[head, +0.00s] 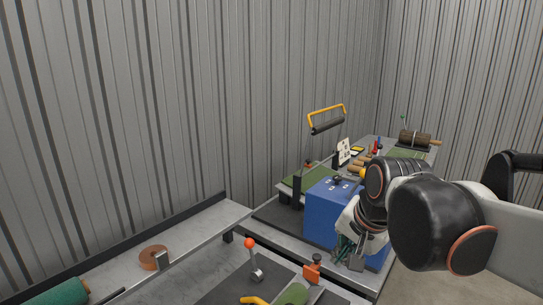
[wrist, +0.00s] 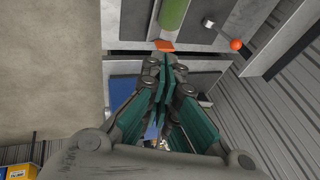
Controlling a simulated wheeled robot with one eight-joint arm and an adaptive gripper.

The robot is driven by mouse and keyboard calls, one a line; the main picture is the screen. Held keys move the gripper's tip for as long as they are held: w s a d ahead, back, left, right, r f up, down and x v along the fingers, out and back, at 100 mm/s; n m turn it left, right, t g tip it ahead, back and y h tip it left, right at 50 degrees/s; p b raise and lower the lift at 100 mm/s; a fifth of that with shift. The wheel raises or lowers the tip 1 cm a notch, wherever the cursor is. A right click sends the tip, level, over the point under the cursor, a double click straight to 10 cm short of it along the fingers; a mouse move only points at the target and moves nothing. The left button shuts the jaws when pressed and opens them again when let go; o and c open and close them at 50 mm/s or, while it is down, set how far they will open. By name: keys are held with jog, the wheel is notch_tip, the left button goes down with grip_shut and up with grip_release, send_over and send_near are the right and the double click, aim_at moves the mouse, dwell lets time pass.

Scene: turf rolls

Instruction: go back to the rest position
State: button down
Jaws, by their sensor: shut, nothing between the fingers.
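My gripper (head: 347,258) hangs at the end of my arm, in front of the blue box (head: 325,205) in the head view. In the wrist view my gripper's teal fingers (wrist: 165,68) are together with nothing between them. Part of the blue box (wrist: 124,90) shows beside the fingers there. My arm hides part of the box and bench in the head view.
A lever with an orange-red ball (head: 249,243) and an orange block (head: 312,271) stand on the near bench. A green roll (wrist: 173,15) lies past the fingertips. A brown roll (head: 415,139) lies at the far end. Bare floor (wrist: 55,70) is open at left in the wrist view.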

jog(key=s+d+f+n+t+b, duration=0.1)
jog(key=s+d+f+n, duration=0.1)
jog(key=s+f+n, duration=0.2)
jog(key=s+d+f+n+t+h+b, duration=0.1)
jog(key=s+d+f+n, duration=0.2)
jog(key=s, duration=0.6)
jog(key=shift+f+n, duration=0.4)
jog(key=shift+f, duration=0.45)
